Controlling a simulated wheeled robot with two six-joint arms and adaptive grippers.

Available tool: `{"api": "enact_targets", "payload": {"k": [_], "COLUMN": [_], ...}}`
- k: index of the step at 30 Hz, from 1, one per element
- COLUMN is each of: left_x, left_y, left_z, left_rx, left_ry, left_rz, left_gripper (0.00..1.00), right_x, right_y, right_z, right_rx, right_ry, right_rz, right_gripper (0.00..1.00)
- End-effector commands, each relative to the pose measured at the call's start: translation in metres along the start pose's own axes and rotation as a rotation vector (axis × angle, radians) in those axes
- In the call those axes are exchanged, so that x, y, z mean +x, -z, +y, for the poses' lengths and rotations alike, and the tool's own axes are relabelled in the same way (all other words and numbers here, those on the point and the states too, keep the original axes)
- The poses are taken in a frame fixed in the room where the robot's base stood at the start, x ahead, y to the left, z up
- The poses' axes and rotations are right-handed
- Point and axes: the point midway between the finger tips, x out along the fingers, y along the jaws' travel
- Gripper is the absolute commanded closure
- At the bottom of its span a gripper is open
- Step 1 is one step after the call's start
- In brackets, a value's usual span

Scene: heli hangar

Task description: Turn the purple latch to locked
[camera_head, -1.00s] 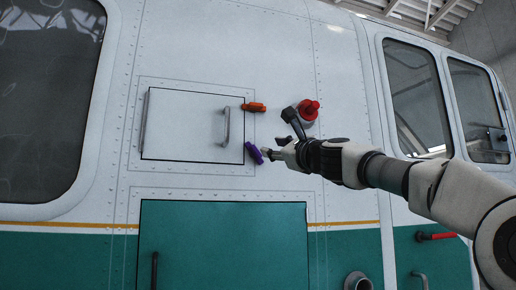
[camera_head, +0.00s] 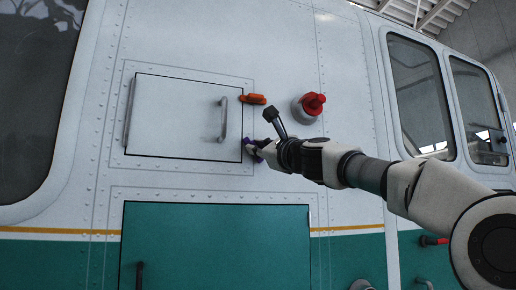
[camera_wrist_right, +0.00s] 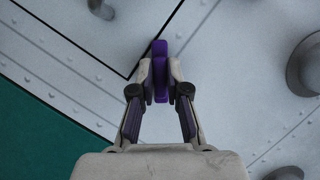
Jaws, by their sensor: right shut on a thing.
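The purple latch (camera_head: 250,147) is on the helicopter's side, at the lower right corner of the white hatch door (camera_head: 185,120). In the head view my right gripper (camera_head: 257,150) covers part of it. In the right wrist view the purple latch (camera_wrist_right: 160,52) sticks out beyond the fingertips. There my right gripper (camera_wrist_right: 160,80) is shut on it, one finger on each side. The orange latch (camera_head: 253,99) lies about level at the hatch's upper right corner. My left gripper is not in view.
A red knob on a round base (camera_head: 311,106) protrudes to the right of the hatch, close to my right wrist. The hatch has a grey handle (camera_head: 223,120). A green panel (camera_head: 215,250) lies below. The wall left of the gripper is open.

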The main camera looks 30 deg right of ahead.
Motion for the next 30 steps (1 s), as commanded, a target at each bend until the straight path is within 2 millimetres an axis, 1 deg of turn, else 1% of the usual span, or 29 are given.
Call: {"api": "enact_targets", "payload": {"k": [8,14,30], "left_x": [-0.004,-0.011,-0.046], "left_y": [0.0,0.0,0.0], "left_z": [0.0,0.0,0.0], "left_rx": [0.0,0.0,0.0], "left_ry": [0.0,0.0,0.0], "left_rz": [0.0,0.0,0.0], "left_gripper": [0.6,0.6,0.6], "right_x": [0.001,0.002,0.002], "right_y": [0.002,0.001,-0.001], "right_z": [-0.001,-0.002,-0.006], "right_rx": [-0.044,-0.143,-0.58], "right_ry": [-0.018,-0.06,-0.24], "right_rz": [0.003,0.003,0.003], "right_gripper": [1.0,1.0,1.0]}}
